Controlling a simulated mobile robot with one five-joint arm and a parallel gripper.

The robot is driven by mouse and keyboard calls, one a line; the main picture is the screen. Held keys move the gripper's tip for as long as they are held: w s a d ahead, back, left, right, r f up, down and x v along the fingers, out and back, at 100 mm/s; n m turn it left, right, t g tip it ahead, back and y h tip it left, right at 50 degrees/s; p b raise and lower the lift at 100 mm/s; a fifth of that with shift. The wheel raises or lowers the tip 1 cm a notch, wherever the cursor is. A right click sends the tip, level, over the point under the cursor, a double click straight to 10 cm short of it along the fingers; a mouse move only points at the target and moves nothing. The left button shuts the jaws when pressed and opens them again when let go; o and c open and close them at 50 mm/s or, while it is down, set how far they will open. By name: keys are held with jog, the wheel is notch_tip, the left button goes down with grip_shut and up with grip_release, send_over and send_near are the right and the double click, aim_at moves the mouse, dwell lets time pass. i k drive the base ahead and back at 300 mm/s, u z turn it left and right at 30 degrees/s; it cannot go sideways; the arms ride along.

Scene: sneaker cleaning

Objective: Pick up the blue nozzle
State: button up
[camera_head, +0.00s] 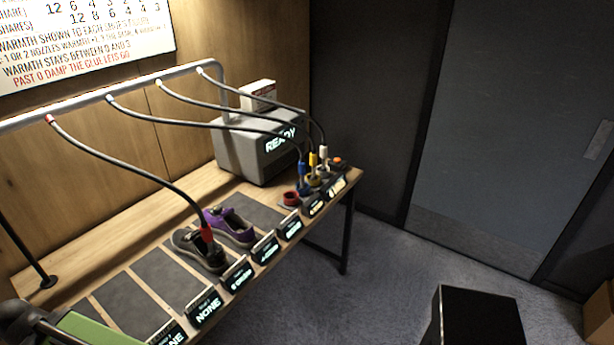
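The blue nozzle (302,169) stands upright at the right end of the bench, in or on a small blue base (304,187). A dark hose runs from it up to the pipe rail. The yellow nozzle (313,160) and the white nozzle (324,153) stand close beside it on the right. A red holder (291,199) just left of it looks empty. The red nozzle (207,233) hangs on its hose at the opening of a dark shoe (197,247).
A purple shoe (231,225) is beside the dark one on the bench (263,188). A grey machine (247,150) reading READY stands behind the nozzles. Hoses hang from the pipe rail (153,77) above. Small display signs (237,272) line the front edge. Carpet floor (385,262) is open to the right.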

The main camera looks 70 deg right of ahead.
aim_at(302, 164)
jog(key=z, duration=0.75)
jog(key=k, duration=0.1)
jog(key=z, duration=2.8)
jog(key=k, duration=1)
jog(key=u, duration=0.95)
jog(key=i, duration=1.05)
jog(key=u, duration=0.4)
